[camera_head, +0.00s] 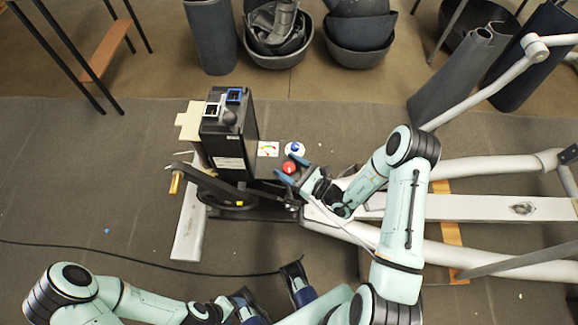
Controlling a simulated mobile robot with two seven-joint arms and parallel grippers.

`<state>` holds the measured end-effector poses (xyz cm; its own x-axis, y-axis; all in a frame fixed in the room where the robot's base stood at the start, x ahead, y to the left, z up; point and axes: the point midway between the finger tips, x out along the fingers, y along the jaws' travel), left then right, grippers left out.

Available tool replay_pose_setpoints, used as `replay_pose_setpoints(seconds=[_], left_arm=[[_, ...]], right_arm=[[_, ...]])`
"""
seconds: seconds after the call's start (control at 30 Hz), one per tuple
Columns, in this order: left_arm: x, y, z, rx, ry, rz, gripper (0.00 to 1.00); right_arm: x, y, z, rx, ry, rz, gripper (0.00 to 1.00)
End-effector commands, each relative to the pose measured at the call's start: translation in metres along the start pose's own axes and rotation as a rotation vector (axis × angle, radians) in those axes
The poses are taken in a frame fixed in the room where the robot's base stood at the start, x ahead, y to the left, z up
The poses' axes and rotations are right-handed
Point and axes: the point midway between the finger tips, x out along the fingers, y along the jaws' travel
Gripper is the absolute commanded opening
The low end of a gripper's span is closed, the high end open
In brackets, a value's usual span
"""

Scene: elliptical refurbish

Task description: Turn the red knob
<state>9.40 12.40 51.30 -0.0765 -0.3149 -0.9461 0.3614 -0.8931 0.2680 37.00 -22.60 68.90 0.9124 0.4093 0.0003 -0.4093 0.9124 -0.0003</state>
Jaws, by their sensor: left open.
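The red knob (289,167) sits on the dark panel of the elliptical machine, below a small white dial plate with a coloured gauge. My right gripper (287,166) reaches in from the right. Its two blue fingers lie on either side of the red knob, one above and one below it in the picture. Whether they touch the knob is too small to tell. My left gripper (268,285) is open and empty near the bottom of the view, well away from the knob.
A blue knob (295,147) on a white disc sits just above the red one. The black upright box (226,135) and a crank wheel (227,193) stand to the left. White frame tubes (450,172) run right. A black cable (130,259) crosses the floor mat.

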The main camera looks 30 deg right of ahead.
Motion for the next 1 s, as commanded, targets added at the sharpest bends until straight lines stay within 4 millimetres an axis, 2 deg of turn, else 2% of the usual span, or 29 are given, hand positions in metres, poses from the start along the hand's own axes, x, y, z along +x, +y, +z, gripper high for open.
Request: replay_pose_setpoints(seconds=[0.17, 0.27, 0.37, 0.7, 0.9, 1.0], left_arm=[[0.0, 0.0, 0.0, 0.0, 0.0, 0.0, 0.69], [0.0, 0.0, 0.0, 0.0, 0.0, 0.0, 0.69], [-0.001, 0.0, 0.0, 0.0, 0.0, 0.0, 0.69], [-0.001, 0.0, 0.001, 0.0, -0.002, 0.0, 0.69], [-0.001, 0.0, 0.0, 0.0, -0.001, 0.0, 0.69], [-0.001, 0.0, 0.0, 0.0, -0.001, 0.0, 0.69]], right_arm=[[-0.001, 0.0, 0.0, 0.0, 0.001, 0.0, 0.68], [-0.009, -0.001, 0.0, 0.0, 0.001, -0.001, 0.68], [-0.025, -0.001, -0.001, 0.001, 0.004, -0.002, 0.68], [-0.1, -0.001, -0.001, 0.001, 0.003, -0.004, 0.68], [-0.127, -0.001, 0.0, -0.001, 0.001, -0.003, 0.68], [-0.132, 0.0, 0.0, -0.001, 0.0, 0.0, 0.68]])
